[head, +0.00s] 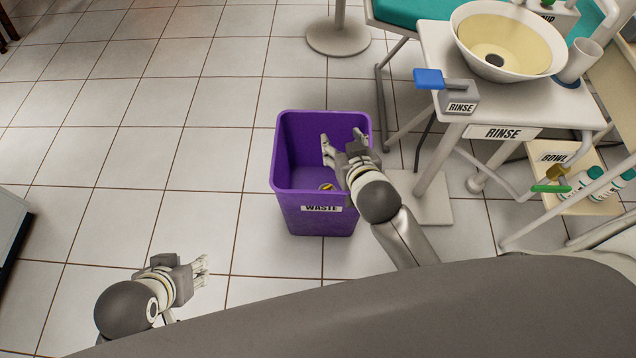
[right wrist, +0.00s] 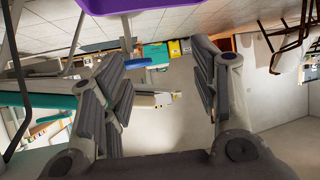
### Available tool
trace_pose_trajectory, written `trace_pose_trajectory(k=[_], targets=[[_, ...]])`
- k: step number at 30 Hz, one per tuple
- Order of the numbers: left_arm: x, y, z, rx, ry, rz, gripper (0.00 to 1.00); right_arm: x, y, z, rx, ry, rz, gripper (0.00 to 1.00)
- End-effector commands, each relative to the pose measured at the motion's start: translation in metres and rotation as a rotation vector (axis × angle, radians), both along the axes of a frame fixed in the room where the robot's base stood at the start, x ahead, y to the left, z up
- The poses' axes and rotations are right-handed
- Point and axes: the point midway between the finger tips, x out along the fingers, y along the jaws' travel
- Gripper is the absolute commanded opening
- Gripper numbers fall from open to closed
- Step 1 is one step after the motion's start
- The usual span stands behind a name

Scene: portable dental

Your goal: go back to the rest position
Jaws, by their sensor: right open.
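My right gripper (head: 343,138) is open over the purple waste bin (head: 316,221), at the right part of its opening. In the right wrist view the fingers of my right gripper (right wrist: 163,85) are spread with nothing between them, and a purple edge of the bin (right wrist: 130,5) shows at the top. A small yellowish item (head: 326,187) lies inside the bin. My left gripper (head: 201,272) is low at the left, over the floor, away from any object. Its fingers are seen edge-on, so their gap cannot be made out.
A rinse stand (head: 440,60) with a bowl (head: 510,40), a blue-handled rinse lever (head: 430,79) and a cup (head: 580,62) is at the right. Its lower shelf (head: 590,205) holds green-capped bottles (head: 585,178). A round pedestal base (head: 338,38) stands behind. Tiled floor at the left is clear.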

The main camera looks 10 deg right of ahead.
Motion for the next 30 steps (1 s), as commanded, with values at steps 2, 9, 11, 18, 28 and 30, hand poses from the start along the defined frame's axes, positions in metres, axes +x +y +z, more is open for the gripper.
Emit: trace_pose_trajectory(k=[2, 9, 11, 18, 28, 30], targets=[[0.0, 0.0, 0.0, 0.0, 0.0, 0.0, 0.4, -0.007, 0.0, 0.004, 0.001, 0.0, 0.0, 0.55], [0.0, 0.0, 0.0, 0.0, 0.0, 0.0, 0.4, -0.014, 0.0, 0.008, 0.001, -0.001, 0.0, 0.55], [0.0, 0.0, 0.0, 0.0, 0.0, 0.0, 0.4, -0.014, 0.0, 0.008, 0.001, -0.001, 0.0, 0.55], [0.0, 0.0, 0.0, 0.0, 0.0, 0.0, 0.4, -0.014, 0.0, 0.008, 0.001, 0.0, 0.0, 0.55], [0.0, 0.0, 0.0, 0.0, 0.0, 0.0, 0.4, -0.043, -0.012, -0.004, -0.017, 0.114, -0.008, 0.55], [0.0, 0.0, 0.0, 0.0, 0.0, 0.0, 0.4, -0.065, -0.018, -0.011, -0.028, 0.201, 0.0, 0.55]])
